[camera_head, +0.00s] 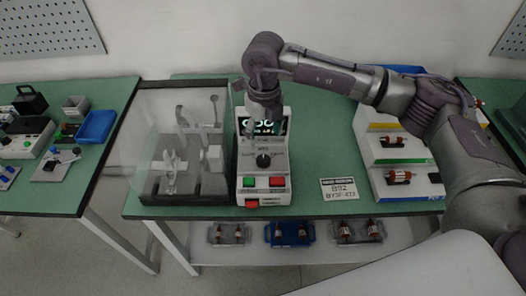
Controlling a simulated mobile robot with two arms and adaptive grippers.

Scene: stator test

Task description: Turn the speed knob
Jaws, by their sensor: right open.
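The speed knob (263,160) is a dark round dial on the front of a white test unit (244,166) on the green table. Below the knob are a green button (249,182), a red button (277,181) and a lower red part (252,203). A dark display (272,127) sits at the top of the unit. My right gripper (262,132) is open and points down in front of the display, just above the knob in the picture. Its fingertips are small and blurred, so contact with the knob cannot be told. My left gripper is not in view.
A clear enclosure (160,125) with metal fixtures stands left of the unit. A white sign (340,188) lies to the right, before a tiered rack (405,190) holding stators. Trays, one of them blue (290,243), sit on the lower shelf. Another table (60,190) stands left.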

